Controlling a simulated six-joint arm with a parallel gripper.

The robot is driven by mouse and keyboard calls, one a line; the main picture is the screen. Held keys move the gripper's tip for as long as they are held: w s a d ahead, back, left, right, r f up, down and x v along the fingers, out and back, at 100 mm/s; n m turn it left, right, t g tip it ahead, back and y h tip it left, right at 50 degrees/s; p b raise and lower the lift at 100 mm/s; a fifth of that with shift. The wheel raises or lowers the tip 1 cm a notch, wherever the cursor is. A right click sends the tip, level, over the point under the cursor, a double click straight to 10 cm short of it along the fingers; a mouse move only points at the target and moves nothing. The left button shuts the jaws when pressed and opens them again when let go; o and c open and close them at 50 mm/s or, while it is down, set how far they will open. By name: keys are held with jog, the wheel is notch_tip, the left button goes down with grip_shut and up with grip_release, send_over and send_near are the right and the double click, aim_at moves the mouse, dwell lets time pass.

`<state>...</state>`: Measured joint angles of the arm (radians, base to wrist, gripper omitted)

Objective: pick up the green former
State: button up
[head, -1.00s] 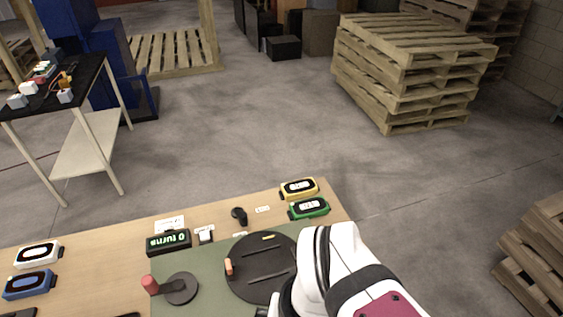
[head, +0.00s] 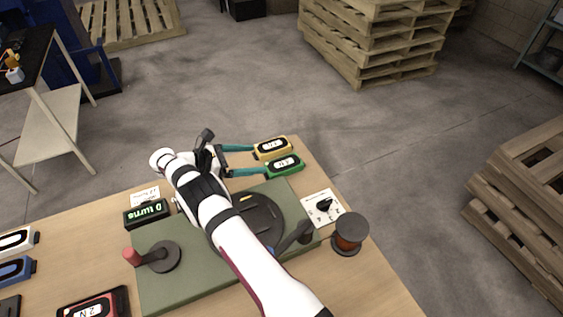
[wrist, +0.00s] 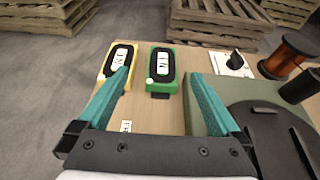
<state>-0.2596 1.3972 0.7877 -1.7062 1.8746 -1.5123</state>
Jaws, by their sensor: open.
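The green former (head: 285,166), a small green block with a black oval face and a white label, lies at the far right edge of the wooden table. The wrist view shows the green former (wrist: 162,82) ahead, between the lines of the two fingers. My gripper (head: 258,160) is open, its two teal fingers apart and pointing at the formers, with nothing held. In the wrist view my gripper (wrist: 160,73) has its left fingertip overlapping the yellow former (wrist: 105,70) and its right fingertip to the right of the green one. Whether a finger touches either former cannot be told.
The yellow former (head: 272,148) lies close beside the green one. A green board (head: 190,270) with a dark round plate (head: 270,215) is under my arm. A copper-coloured spool (head: 350,232) and a white card with a black knob (head: 322,208) stand to the right.

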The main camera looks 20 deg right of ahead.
aim_at(295, 159)
jog(key=x, duration=1.3)
jog(key=shift+s+d+f, duration=0.1)
jog(key=shift+s+f, duration=0.25)
jog(key=shift+f, duration=0.1)
jog(key=c, duration=1.5)
jog(key=shift+r, duration=0.15)
